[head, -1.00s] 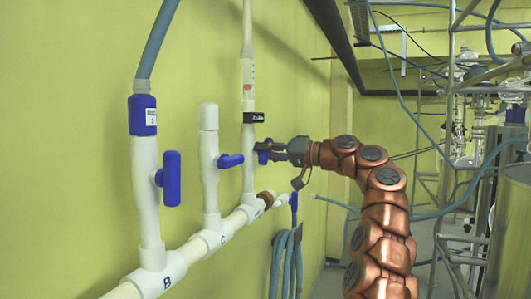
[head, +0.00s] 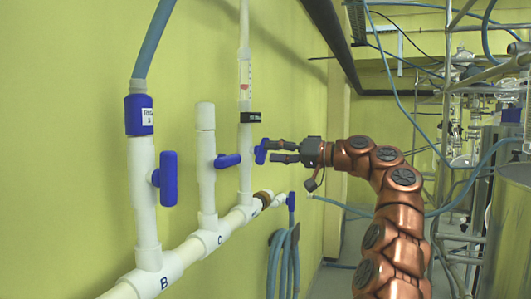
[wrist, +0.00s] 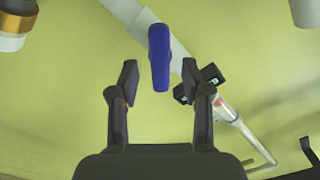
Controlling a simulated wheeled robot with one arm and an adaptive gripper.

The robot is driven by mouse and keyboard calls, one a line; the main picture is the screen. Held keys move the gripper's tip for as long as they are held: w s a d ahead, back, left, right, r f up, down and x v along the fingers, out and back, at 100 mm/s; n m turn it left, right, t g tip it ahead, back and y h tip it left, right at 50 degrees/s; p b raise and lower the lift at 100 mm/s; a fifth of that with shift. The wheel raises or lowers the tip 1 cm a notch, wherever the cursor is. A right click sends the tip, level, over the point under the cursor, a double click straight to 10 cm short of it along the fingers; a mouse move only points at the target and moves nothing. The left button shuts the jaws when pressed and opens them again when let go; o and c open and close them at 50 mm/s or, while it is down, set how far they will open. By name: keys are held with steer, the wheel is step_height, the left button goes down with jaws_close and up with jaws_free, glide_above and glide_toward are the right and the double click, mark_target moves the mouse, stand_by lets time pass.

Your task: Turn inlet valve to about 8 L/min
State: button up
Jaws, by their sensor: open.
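The blue inlet valve handle (head: 261,151) sits on the right side of the white vertical pipe (head: 245,165) on the wall. In the wrist view the handle (wrist: 159,57) points nearly straight toward my gripper. Above it is a clear flow meter tube (head: 245,73) with a red float low in it; the scale is too small to read. My gripper (head: 271,151) is open and empty, just right of the handle. In the wrist view its fingertips (wrist: 160,78) stand apart on either side of the handle's near end, with gaps on both sides.
Another blue valve handle (head: 227,160) is on pipe C, and a larger one (head: 168,179) on pipe B. Blue hose (head: 282,262) hangs below. Metal framing and glassware (head: 475,130) stand at right.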

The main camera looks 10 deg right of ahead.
steer(key=v, duration=0.8)
stand_by(0.4)
steer(key=s+a+f+g, duration=0.2)
steer(key=a, duration=0.5)
steer(key=s+a+f+g, duration=0.2)
steer(key=s+a+f, duration=0.1)
steer(key=a, duration=0.4)
steer(key=s+a+f+m+g+h, duration=0.1)
steer(key=s+a+f+g+h, duration=0.3)
steer(key=s+a+f, duration=0.65)
steer(key=s+d+f+g+h, duration=0.25)
steer(key=s+f+h, duration=0.25)
steer(key=s+f, duration=0.9)
steer(key=s+d+f+g+h, duration=0.1)
steer(key=s+d+f+h, duration=0.1)
steer(key=s+d+f, duration=0.4)
steer(key=s+d+f+m+g+h, duration=0.1)
steer(key=s+d+f+h, duration=0.2)
steer(key=s+d+f, duration=0.3)
steer(key=s+f, duration=0.1)
steer(key=s, duration=0.4)
steer(key=shift+d+m+h+p, duration=0.2)
steer(key=shift+m+h+p, duration=0.1)
